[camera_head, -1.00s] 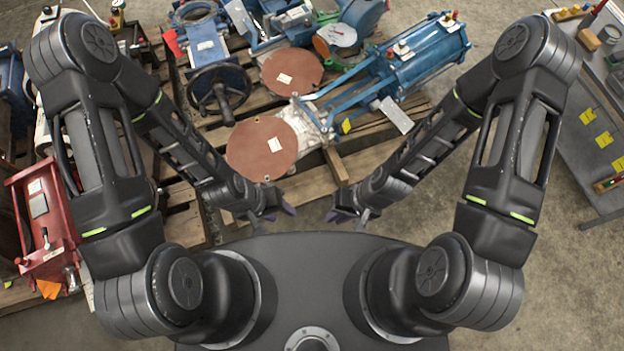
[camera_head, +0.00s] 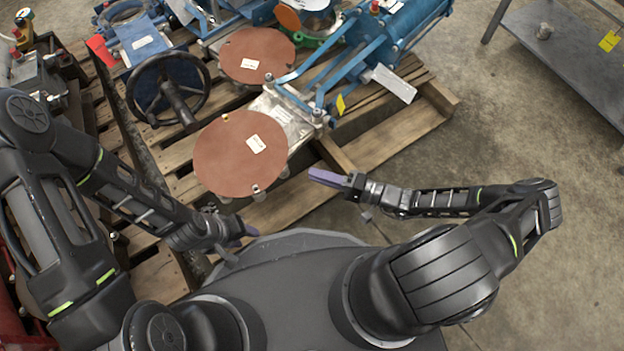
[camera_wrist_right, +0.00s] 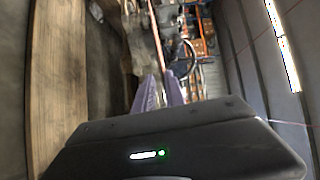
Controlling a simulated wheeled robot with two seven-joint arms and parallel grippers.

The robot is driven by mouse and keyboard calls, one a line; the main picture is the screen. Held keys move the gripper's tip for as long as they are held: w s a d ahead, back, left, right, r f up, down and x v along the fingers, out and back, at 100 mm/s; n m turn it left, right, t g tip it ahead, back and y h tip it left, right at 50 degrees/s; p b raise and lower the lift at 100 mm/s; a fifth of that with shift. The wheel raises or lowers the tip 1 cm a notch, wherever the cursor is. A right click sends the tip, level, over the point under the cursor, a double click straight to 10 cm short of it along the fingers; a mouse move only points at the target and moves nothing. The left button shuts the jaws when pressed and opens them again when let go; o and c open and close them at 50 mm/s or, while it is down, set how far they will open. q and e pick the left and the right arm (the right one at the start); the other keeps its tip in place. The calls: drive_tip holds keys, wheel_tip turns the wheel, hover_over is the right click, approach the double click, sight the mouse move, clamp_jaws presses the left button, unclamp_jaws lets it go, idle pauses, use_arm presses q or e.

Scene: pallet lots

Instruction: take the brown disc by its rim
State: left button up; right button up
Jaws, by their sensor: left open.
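Two brown discs with white labels show in the head view. The nearer brown disc (camera_head: 240,152) lies flat by a pale metal plate at the pallet's near side; the farther brown disc (camera_head: 257,54) lies behind it. My right gripper (camera_head: 326,177), with purple fingers, is to the right of the nearer disc, apart from it and empty. Its two fingers also show in the right wrist view (camera_wrist_right: 159,92) with a narrow gap between them. My left gripper (camera_head: 247,233) is below the nearer disc, apart from it, open; its fingers are partly hidden by its wrist.
A blue cylinder frame (camera_head: 375,45) lies right of the discs, and a black handwheel (camera_head: 168,88) stands to their left. The wooden pallet (camera_head: 395,140) has bare slats at right. A grey metal table (camera_head: 560,50) stands far right, with open floor between.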

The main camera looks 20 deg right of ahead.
drive_tip(key=shift+a+r, duration=0.1)
idle(0.3)
drive_tip(key=x, duration=0.9)
drive_tip(key=shift+b, duration=0.3)
drive_tip(key=shift+c, duration=0.5)
clamp_jaws()
drive_tip(key=shift+r, duration=0.2)
